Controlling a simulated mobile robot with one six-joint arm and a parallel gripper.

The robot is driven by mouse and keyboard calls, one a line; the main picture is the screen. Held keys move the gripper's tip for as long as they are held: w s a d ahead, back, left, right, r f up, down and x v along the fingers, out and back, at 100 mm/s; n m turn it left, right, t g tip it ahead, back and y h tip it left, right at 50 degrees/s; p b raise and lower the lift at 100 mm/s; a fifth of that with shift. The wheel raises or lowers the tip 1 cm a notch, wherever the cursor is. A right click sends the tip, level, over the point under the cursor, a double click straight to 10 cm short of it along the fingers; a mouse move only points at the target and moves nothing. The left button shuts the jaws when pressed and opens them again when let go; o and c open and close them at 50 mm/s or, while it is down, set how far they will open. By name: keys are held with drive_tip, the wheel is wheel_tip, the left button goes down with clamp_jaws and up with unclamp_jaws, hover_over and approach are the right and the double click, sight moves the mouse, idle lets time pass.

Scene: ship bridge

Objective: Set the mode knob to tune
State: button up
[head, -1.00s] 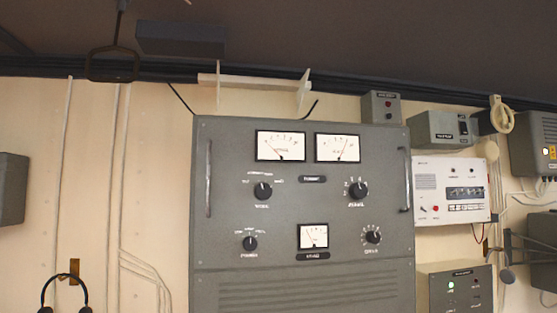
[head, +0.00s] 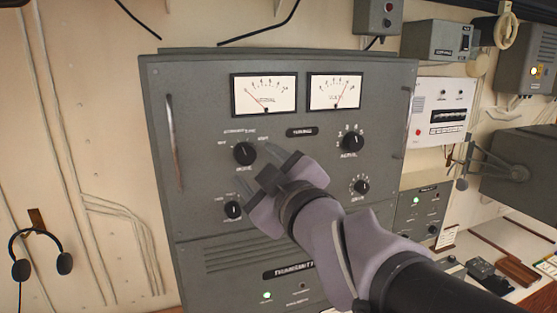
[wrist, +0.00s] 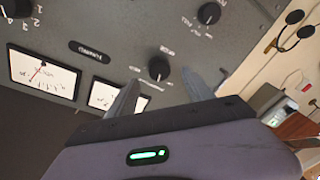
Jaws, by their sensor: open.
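The mode knob (head: 244,153) is a round black knob on the grey transmitter panel, below the left meter, with small position labels around its upper side. Its exact pointer setting is too small to read surely. My gripper (head: 257,166) is open and just to the lower right of the knob in the head view, pointing at the panel. In the wrist view, seen turned over, the mode knob (wrist: 159,68) shows between the tips of my two spread fingers (wrist: 160,78). Whether they touch it I cannot tell; they do not grip it.
The power knob (head: 233,210) is close below the mode knob. The aerial knob (head: 352,141) and drive knob (head: 361,187) are to the right. Two meters (head: 265,95) sit above. A vertical handle (head: 174,142) stands out at the panel's left edge.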

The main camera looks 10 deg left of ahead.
sight(247, 156)
drive_tip(key=x, duration=0.5)
drive_tip(key=shift+r+p, duration=0.15)
drive_tip(key=shift+p, duration=0.15)
drive_tip(key=shift+d, duration=0.1)
clamp_jaws()
